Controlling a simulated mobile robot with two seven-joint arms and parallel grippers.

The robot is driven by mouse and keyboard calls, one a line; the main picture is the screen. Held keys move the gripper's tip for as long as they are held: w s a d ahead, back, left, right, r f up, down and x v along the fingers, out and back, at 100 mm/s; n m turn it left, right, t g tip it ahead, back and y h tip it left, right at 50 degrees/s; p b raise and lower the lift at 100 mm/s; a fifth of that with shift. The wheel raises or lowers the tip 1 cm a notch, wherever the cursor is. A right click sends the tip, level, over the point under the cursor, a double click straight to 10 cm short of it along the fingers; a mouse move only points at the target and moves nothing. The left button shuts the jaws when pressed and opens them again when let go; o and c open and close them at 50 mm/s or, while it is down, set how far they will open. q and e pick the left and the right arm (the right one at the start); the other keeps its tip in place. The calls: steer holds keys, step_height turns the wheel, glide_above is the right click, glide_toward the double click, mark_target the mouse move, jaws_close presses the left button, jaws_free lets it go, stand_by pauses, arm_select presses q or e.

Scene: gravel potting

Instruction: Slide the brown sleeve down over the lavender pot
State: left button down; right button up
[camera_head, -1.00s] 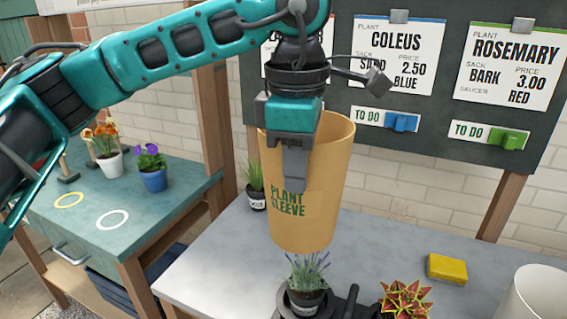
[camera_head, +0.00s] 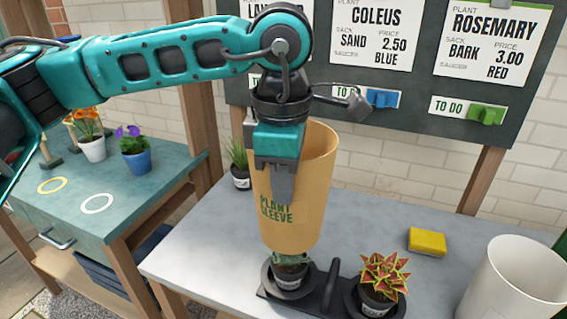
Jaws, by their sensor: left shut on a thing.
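The brown plant sleeve (camera_head: 318,185) is upright, with green lettering on its side. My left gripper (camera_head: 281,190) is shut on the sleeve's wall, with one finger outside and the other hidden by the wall. The lavender pot (camera_head: 289,275) is dark with a pale label and stands in the left cup of a black carrier (camera_head: 318,291). The sleeve's lower edge is over the lavender, hiding most of its foliage; some leaves show just below the edge. The pot itself is below the sleeve. My right gripper is not in view.
A red and green coleus (camera_head: 382,278) stands in the carrier's right cup. A yellow sponge (camera_head: 427,241) and a large white container (camera_head: 512,285) are to the right. A small grassy pot (camera_head: 239,170) stands behind the sleeve. The grey bench (camera_head: 365,225) is clear between sleeve and sponge.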

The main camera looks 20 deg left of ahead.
arm_select(q)
steer(key=shift+f, duration=0.9)
step_height(320, 180, down, 10)
steer(key=b, duration=0.8)
steer(key=c, duration=1.2)
jaws_free()
steer(key=shift+o, duration=0.2)
